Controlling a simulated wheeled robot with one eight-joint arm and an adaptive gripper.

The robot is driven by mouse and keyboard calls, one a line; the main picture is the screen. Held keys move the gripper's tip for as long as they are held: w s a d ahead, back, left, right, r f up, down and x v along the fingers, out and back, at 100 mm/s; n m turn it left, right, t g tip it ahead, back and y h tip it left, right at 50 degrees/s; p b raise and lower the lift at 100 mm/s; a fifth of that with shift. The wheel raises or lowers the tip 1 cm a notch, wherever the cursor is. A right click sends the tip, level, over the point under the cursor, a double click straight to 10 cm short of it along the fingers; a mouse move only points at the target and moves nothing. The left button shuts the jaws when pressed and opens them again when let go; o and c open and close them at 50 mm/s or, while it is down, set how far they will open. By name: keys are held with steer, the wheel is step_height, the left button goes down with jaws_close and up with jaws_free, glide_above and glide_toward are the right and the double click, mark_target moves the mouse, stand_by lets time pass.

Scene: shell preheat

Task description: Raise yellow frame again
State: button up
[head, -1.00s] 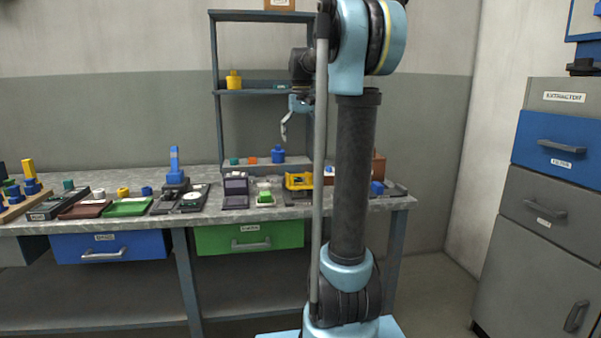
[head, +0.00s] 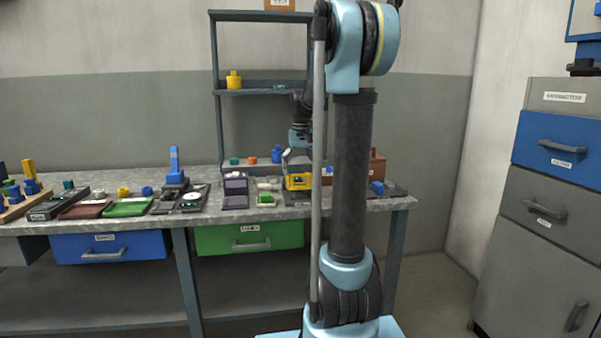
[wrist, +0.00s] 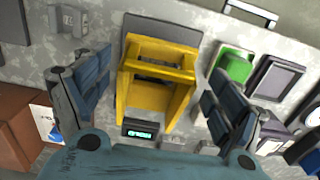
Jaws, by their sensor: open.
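The yellow frame (head: 298,181) stands on the bench, right of the green tray, partly hidden by my arm in the head view. In the wrist view the yellow frame (wrist: 157,80) lies between my open fingers, on a dark base plate, with a small lit green display (wrist: 140,129) beside it. My gripper (wrist: 152,98) is open with a finger on either side of the frame, and gaps show between the fingers and the frame. In the head view my gripper (head: 287,160) is just above the frame.
A green tray (head: 265,199) and a dark box (head: 235,190) stand left of the frame. A brown box (head: 378,166) stands behind to the right. A shelf rack (head: 216,125) rises at the back. The green tray also shows close by in the wrist view (wrist: 236,68).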

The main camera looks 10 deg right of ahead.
steer(key=shift+s, duration=0.1)
steer(key=c, duration=1.5)
steer(key=shift+w+r, duration=0.25)
steer(key=shift+w, duration=0.1)
steer(key=shift+w+r, duration=0.45)
steer(key=shift+w, duration=0.1)
steer(key=w+r, duration=0.3)
steer(key=w, duration=0.5)
steer(key=shift+r, duration=0.3)
steer(key=shift+o, duration=0.6)
steer(key=w+f, duration=0.1)
steer(key=w, duration=0.7)
steer(key=shift+f, duration=0.4)
steer(key=shift+o, duration=0.2)
steer(key=shift+w+f, duration=0.25)
steer(key=shift+w, duration=0.35)
steer(key=shift+r, duration=0.1)
steer(key=shift+r, duration=0.15)
steer(key=shift+c, duration=0.8)
